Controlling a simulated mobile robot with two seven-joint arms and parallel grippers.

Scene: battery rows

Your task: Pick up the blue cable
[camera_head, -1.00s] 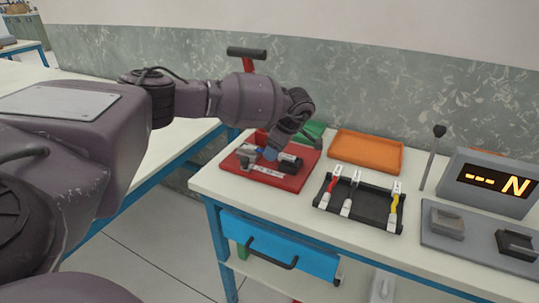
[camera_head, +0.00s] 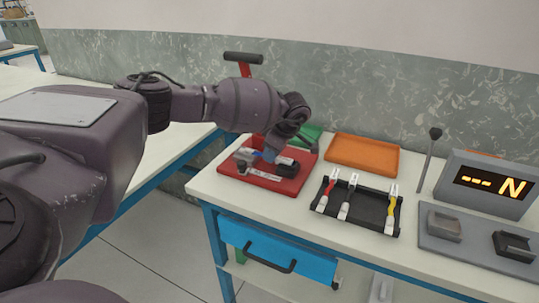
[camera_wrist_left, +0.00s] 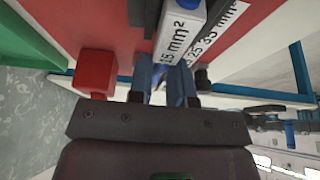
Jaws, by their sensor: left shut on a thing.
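My left gripper (camera_head: 268,153) is over the red board (camera_head: 305,181) at the left end of the bench, pointing down. In the left wrist view its fingers (camera_wrist_left: 165,85) are close together, shut on the blue cable (camera_wrist_left: 157,97); only a narrow blue part shows between them. Most of the cable is hidden by the gripper. My right gripper is not in view.
A green bin (camera_head: 307,136) is behind the board. A display (camera_head: 491,183) and a grey plate with two blocks (camera_head: 475,243) are at right. A lever (camera_head: 430,160) stands upright between.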

